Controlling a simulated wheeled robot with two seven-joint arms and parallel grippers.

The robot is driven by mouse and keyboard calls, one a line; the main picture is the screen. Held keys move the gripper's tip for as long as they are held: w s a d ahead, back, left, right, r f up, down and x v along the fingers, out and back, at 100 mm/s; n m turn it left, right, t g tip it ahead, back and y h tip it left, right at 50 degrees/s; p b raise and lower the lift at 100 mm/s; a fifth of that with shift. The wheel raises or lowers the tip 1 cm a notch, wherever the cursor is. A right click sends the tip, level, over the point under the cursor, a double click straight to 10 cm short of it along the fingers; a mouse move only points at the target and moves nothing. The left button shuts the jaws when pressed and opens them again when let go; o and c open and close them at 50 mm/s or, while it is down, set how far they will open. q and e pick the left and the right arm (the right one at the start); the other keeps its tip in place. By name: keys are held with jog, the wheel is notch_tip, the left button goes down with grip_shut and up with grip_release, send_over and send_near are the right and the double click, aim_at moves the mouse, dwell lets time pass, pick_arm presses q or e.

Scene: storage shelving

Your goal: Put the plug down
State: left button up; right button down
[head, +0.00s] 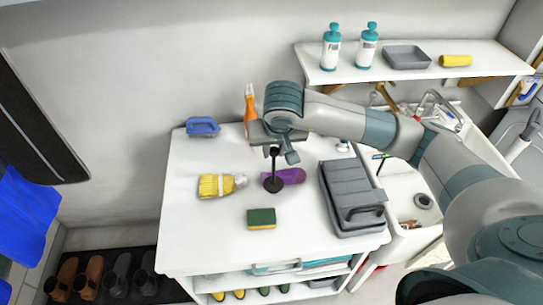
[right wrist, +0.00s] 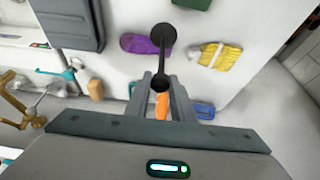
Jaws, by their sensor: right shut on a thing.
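My right gripper (head: 276,150) is above the white table and shut on the plug (head: 273,183), a black piece with a round disc at one end and a stem. In the head view the disc end is lowest, over the table beside the purple brush. I cannot tell whether it touches the tabletop. In the right wrist view the stem of the plug (right wrist: 163,38) runs into the jaws of the gripper (right wrist: 160,88). My left gripper is not in view.
On the white table (head: 200,255) are a purple brush (head: 292,176), a yellow brush (head: 216,185), a green sponge (head: 262,218), a blue brush (head: 203,126), an orange bottle (head: 250,103) and a grey case (head: 345,190). The front left tabletop is clear. A sink (head: 400,205) stands right.

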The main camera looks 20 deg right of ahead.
aim_at(274, 170)
jog(key=shift+w+a+f, duration=0.2)
jog(key=shift+a, duration=0.1)
jog(key=shift+f, duration=0.1)
notch_tip(274, 170, down, 2)
jog(key=shift+s+f+p, duration=0.1)
jog(key=shift+f+p, duration=0.05)
jog(key=shift+p, duration=0.6)
jog(key=shift+f, duration=0.75)
jog(key=shift+f, duration=0.15)
jog(key=c, duration=1.5)
grip_release()
